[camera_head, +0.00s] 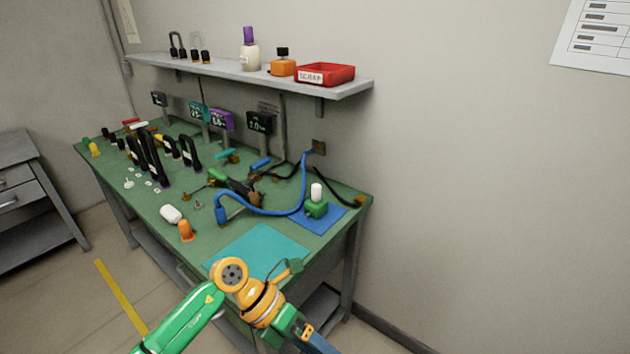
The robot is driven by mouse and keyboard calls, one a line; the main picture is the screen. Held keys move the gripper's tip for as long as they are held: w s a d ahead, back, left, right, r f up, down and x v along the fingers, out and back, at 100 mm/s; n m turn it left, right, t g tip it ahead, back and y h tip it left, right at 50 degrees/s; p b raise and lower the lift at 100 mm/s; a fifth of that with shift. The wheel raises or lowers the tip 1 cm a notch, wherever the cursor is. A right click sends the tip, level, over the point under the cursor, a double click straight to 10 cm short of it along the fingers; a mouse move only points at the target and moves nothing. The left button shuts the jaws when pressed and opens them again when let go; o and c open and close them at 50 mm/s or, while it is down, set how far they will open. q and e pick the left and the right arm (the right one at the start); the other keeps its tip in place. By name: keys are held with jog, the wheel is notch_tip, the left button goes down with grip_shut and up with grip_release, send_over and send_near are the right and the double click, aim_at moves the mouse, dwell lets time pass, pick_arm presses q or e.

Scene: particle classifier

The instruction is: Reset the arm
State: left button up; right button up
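One of my arms, with green and orange links (262,304), comes in at the bottom, left of centre. It rises to an orange joint and bends back down to the right, in front of the workbench's near end. A blue part of it (320,344) runs out at the bottom edge. No gripper fingers can be made out on it. My other arm does not show. A small orange piece (294,266) shows just beyond the orange joint; I cannot tell whether it belongs to the arm.
A shelf (225,70) with a red tray (325,75) hangs above.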

pick_arm(q)
jog(key=w+d+n+t+h, duration=0.4)
jog(key=n+t+h, duration=0.1)
jog(key=n+h, duration=0.35)
jog(key=w+a+f+n+t+y, duration=0.2)
jog(key=w+a+f+n+t, duration=0.15)
jog(key=n+t, duration=0.4)
jog(key=s+a+f+n+t+y, duration=0.1)
jog(key=a+f+n+y, duration=0.45)
jog(key=f+n, duration=0.3)
jog(key=s+a+f+n+t+y, duration=0.1)
jog(key=a+f+n+y, duration=0.3)
jog(key=a+f+n, duration=0.4)
jog(key=s+a+f+n+g+y, duration=0.2)
jog(key=s+a+f+n+g, duration=0.1)
jog(key=s+f, duration=0.45)
jog(key=s+a+f+n+g+y, duration=0.25)
jog(key=s+f, duration=0.35)
jog(key=s, duration=0.3)
jog(key=s+a+f+n+g, duration=0.1)
jog(key=s+f+g, duration=0.1)
jog(key=s, duration=0.5)
jog(key=s+f+n+g+y, duration=0.1)
jog(key=s+n+g, duration=0.1)
jog(key=s, duration=0.6)
jog(key=shift+s+a+f+g, duration=0.3)
jog(key=shift+a+f+g, duration=0.05)
jog(key=shift+f+g, duration=0.05)
